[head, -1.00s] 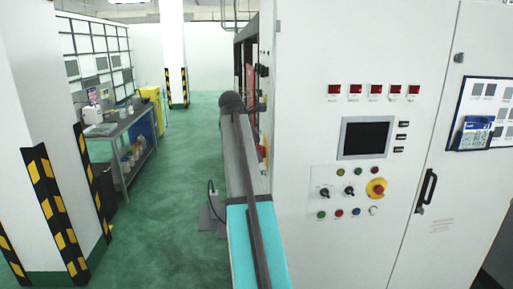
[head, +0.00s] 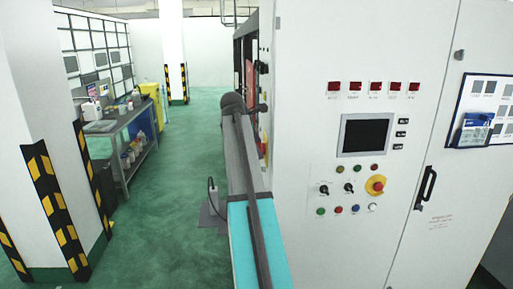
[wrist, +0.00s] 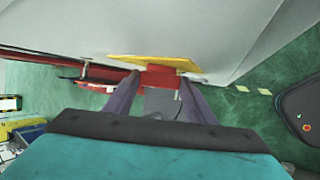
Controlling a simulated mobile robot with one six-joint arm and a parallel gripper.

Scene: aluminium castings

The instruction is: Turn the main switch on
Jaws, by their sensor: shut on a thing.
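The main switch shows in the wrist view as a red handle (wrist: 160,78) on a yellow plate (wrist: 150,62), mounted on the pale cabinet side. My gripper (wrist: 161,84) is shut on the red handle, with one dark finger at each side of it. In the head view a small red and yellow patch, probably the same switch (head: 264,149), shows at the cabinet's side edge. My arm hides part of that side, and the fingers cannot be seen there. The exact turn of the handle is hard to tell.
The cabinet front (head: 310,60) fills the right, with a screen (head: 367,135), several buttons and a yellow-ringed red button (head: 376,186). A door handle (head: 426,188) sticks out. A workbench (head: 125,125) and striped pillars stand left. The green floor (head: 165,210) between is clear.

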